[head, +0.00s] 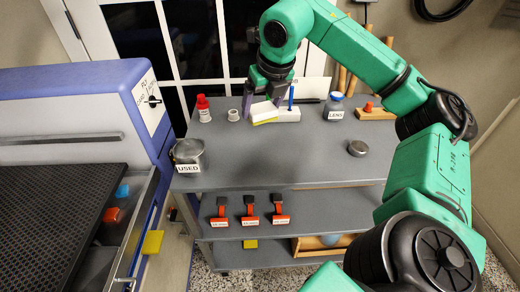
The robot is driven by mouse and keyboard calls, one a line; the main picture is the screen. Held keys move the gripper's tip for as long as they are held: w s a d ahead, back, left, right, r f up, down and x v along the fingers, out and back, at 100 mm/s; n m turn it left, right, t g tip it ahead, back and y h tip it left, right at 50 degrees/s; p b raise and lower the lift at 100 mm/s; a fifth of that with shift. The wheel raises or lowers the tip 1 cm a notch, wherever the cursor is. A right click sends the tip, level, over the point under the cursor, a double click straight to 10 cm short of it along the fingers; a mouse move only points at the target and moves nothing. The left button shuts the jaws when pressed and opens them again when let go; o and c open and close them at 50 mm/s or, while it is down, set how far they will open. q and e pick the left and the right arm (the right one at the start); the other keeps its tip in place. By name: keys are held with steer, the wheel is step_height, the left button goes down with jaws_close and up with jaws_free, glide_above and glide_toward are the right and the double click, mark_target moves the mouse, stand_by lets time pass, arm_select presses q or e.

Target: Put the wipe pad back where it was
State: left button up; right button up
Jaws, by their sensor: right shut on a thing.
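My right gripper (262,97) is over the back middle of the grey bench top (310,168), pointing down. It is shut on the wipe pad (262,113), a small white block with a yellow lower edge. The pad is at the left end of a white block (289,115) that has a blue upright piece in it. I cannot tell whether the pad touches the bench top or that block. My left gripper is not in view.
A red-capped bottle (203,108), a small white cup (233,115), a metal "USED" pot (187,155), a "LENS" jar (335,108), a wooden block with a red knob (372,112) and a round metal tin (358,148) stand around. The bench's front middle is clear.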

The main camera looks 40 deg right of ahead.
glide_toward(259, 152)
steer(key=x, duration=0.5)
steer(key=shift+w, duration=0.2)
steer(key=shift+f, duration=0.45)
steer(key=shift+f, duration=0.1)
steer(key=o, duration=1)
steer(key=shift+b, duration=0.3)
steer(key=shift+o, duration=0.2)
steer(key=shift+r, duration=0.25)
steer(key=v, duration=1.2)
steer(key=shift+a+f, duration=0.1)
